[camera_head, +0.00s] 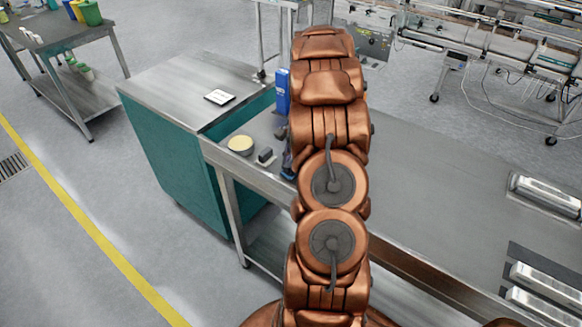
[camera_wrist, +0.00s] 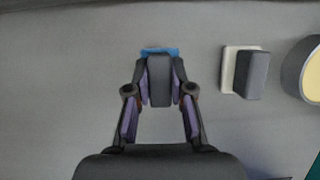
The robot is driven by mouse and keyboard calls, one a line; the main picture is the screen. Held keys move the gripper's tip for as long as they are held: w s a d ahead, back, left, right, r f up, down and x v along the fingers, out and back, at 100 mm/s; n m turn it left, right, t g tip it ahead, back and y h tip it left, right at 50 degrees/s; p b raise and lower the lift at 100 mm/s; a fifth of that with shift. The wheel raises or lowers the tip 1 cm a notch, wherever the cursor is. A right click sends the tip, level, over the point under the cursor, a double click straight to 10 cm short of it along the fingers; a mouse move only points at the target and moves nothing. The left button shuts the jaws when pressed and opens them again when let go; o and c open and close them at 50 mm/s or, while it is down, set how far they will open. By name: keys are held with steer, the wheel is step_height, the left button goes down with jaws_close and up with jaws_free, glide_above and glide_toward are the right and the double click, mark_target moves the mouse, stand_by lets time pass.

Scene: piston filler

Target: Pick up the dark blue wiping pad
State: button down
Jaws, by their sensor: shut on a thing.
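In the wrist view, my gripper (camera_wrist: 159,88) is shut on a wiping pad with a dark grey grip block and a blue base (camera_wrist: 159,50). The two fingers press on the sides of the grey block, and only the blue base's far edge shows. I cannot tell whether its base touches the table. In the head view, my copper-coloured arm hides most of the gripper and the held pad. A second pad (camera_wrist: 231,70), with a dark grey block on a whitish base, lies to the right, apart from my gripper; it also shows in the head view (camera_head: 265,156).
A round tin with pale yellow contents (camera_head: 241,144) stands left of the second pad. A blue box (camera_head: 283,92) stands behind, close to my arm.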

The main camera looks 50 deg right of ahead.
step_height(320, 180, up, 2)
steer(key=shift+r+b, duration=0.2)
steer(key=shift+b, duration=0.45)
steer(key=s+d+b, duration=0.1)
steer(key=s+d, duration=0.2)
steer(key=s, duration=0.1)
steer(key=s+d+r+b, duration=0.1)
steer(key=s+d, duration=0.2)
steer(key=s, duration=0.2)
steer(key=s+d+b, duration=0.2)
steer(key=s, duration=0.2)
steer(key=shift+s+d+r, duration=0.2)
steer(key=shift+d+r, duration=0.15)
steer(key=shift+d, duration=0.05)
steer(key=c, duration=1.6)
jaws_free()
steer(key=shift+r, duration=0.1)
jaws_close()
